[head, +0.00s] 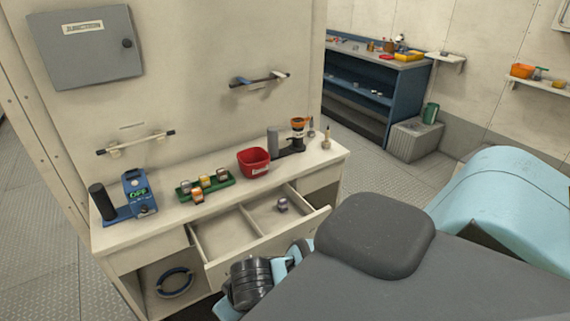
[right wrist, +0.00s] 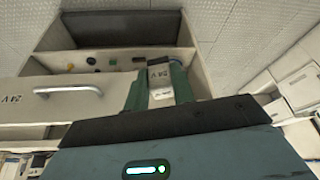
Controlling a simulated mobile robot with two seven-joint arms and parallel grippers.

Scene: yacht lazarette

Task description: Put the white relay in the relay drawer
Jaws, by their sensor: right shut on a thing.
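In the head view an open drawer (head: 213,240) juts from the white bench. A divider splits it. The left compartment looks empty and a small purple-grey relay (head: 282,204) sits in the right one. A green tray (head: 183,196) with several relays (head: 205,181) stands on the bench top. My right gripper's fingers are hidden in the head view, and my left gripper does not show.
A red bin (head: 254,162), a blue device (head: 138,190) and a grey stand (head: 275,142) share the bench top. A grey wall box (head: 84,50) hangs above. In the wrist view a drawer front with a metal handle (right wrist: 68,88) is to the left.

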